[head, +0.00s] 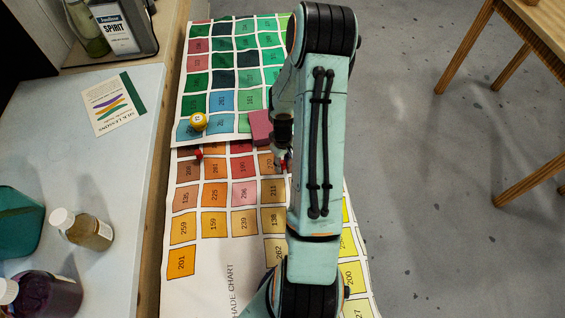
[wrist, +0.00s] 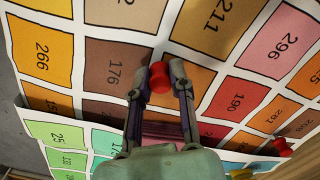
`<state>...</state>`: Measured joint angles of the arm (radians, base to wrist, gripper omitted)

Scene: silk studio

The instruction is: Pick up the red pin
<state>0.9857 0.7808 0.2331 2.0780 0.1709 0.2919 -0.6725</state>
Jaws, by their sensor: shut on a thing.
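A red pin (wrist: 159,77) sits between the two fingertips of my gripper (wrist: 160,82) in the wrist view, and the fingers are shut on it. In the head view my gripper (head: 282,160) is low over the orange part of the shade chart, largely hidden by my arm, with a bit of red at its tips. I cannot tell whether the held pin still touches the chart. A second red pin (head: 199,153) lies on the chart to the left; it also shows at the lower right of the wrist view (wrist: 283,147).
A pink block (head: 260,127) stands close behind my gripper on the shade chart (head: 222,284). A yellow ball (head: 198,122) rests farther left. The counter (head: 120,170) at left holds bottles, including an amber one (head: 88,232), and a card (head: 110,104). A wooden stool (head: 510,60) stands at right.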

